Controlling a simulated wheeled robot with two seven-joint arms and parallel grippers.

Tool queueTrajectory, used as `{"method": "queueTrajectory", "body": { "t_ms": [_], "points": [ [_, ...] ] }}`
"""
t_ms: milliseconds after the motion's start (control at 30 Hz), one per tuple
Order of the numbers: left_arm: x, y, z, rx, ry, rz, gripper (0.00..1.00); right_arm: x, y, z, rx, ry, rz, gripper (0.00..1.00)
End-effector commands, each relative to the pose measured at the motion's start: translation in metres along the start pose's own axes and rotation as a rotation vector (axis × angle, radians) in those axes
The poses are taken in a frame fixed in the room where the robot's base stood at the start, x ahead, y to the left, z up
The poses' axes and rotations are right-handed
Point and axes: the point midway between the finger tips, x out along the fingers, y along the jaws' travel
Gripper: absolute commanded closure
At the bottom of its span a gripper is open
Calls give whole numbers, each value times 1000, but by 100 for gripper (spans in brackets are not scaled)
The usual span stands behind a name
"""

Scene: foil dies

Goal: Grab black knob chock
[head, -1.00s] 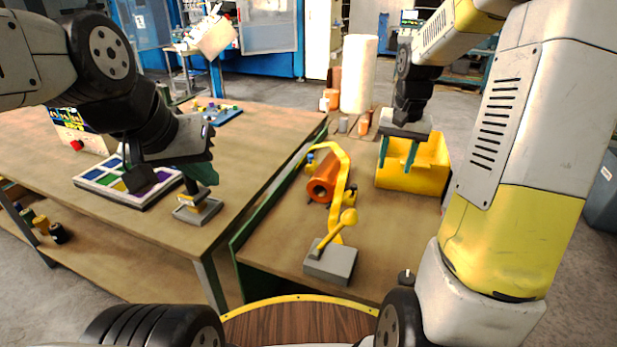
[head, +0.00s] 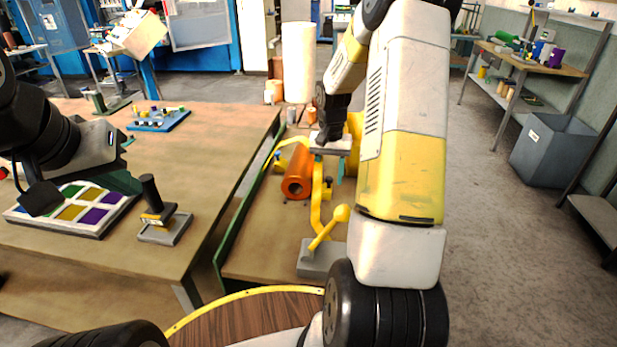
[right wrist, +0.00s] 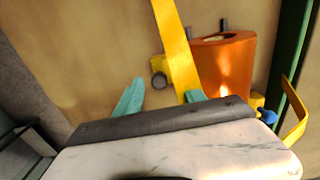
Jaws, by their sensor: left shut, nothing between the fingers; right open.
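The chock with the black knob (right wrist: 159,80) is a small yellow block with a dark round knob, at the near end of the orange cylinder (right wrist: 224,65). In the head view the chock (head: 327,190) sits beside the orange cylinder (head: 298,172), partly behind the yellow arched bar (head: 316,205). My right gripper (head: 331,168) is open and empty above the chock. In the right wrist view the chock appears beyond the teal fingertips (right wrist: 162,97), apart from them. My left gripper (head: 124,143) is shut and empty over the left table.
The yellow arched bar (right wrist: 176,45) crosses close to one right fingertip. A second yellow chock with a blue knob (right wrist: 267,116) is at the cylinder's other end. A yellow bin is mostly hidden behind my right arm. A stamp-like tool (head: 163,228) stands on the left table.

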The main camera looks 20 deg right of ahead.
Motion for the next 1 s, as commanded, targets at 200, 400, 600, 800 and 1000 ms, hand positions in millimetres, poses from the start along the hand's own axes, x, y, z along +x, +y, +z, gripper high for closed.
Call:
{"method": "queueTrajectory", "body": {
  "t_ms": [200, 400, 600, 800, 1000],
  "points": [
    [0, 0, 0, 0, 0, 0, 100, 20, 0, 0, 0, 0, 0, 53],
    [0, 0, 0, 0, 0, 0, 100, 20, 0, 0, 0, 1, 0, 53],
    [0, 0, 0, 0, 0, 0, 100, 20, 0, 0, -1, 1, 0, 90],
    [0, 0, 0, 0, 0, 0, 100, 20, 1, 0, 0, 1, 1, 100],
    [0, 0, 0, 0, 0, 0, 100, 20, 1, 0, 0, 0, 2, 100]
  ]
}}
